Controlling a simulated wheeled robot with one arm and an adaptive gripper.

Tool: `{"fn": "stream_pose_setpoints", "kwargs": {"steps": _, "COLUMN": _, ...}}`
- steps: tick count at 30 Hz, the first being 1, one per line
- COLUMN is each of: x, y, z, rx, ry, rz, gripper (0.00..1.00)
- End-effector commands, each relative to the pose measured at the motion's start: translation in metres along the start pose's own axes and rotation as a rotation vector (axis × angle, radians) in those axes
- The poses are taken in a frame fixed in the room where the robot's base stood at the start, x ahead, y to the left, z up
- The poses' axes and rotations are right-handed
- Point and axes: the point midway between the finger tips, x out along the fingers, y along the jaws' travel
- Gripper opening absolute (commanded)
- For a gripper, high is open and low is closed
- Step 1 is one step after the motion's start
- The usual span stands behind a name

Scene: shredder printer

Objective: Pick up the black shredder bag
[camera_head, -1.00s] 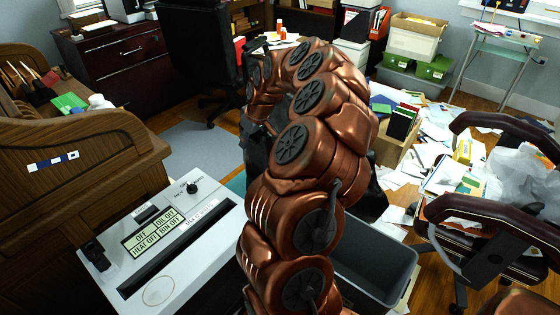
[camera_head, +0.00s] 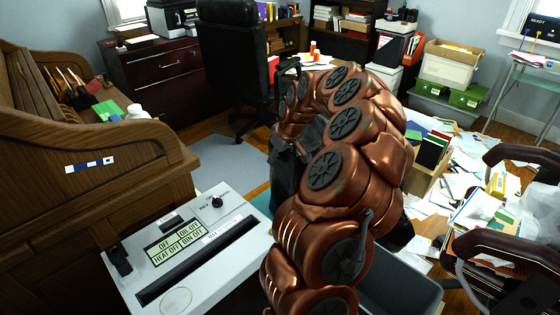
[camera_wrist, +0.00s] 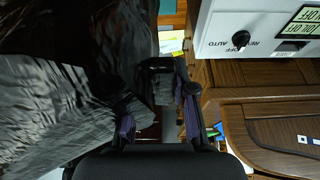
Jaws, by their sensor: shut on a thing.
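The black shredder bag (camera_wrist: 60,85) fills the left side of the wrist view, crinkled and shiny. My gripper (camera_wrist: 165,85) is shut on part of the bag, with dark material between its fingertips. In the head view, the bag (camera_head: 285,175) shows as a dark shape behind my copper arm, and my arm hides most of it. My gripper cannot be made out clearly there. The shredder (camera_head: 195,255) is a white-grey machine with a slot, labels and a knob, left of my arm. Its knob end (camera_wrist: 240,40) also shows in the wrist view.
A wooden roll-top desk (camera_head: 90,190) stands at the left, close to the shredder. A grey bin (camera_head: 400,285) is right of my arm. An office chair (camera_head: 510,260) stands at the right, and a black chair (camera_head: 235,60) behind. Papers (camera_head: 480,160) litter the floor.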

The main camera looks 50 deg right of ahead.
Motion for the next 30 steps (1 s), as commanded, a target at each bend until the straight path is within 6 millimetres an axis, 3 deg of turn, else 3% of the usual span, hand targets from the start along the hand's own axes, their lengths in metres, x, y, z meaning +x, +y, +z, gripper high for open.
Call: {"fn": "stream_pose_setpoints", "kwargs": {"steps": 30, "x": -0.076, "y": 0.001, "z": -0.032, "rx": -0.002, "ry": 0.002, "rz": 0.003, "gripper": 0.0}}
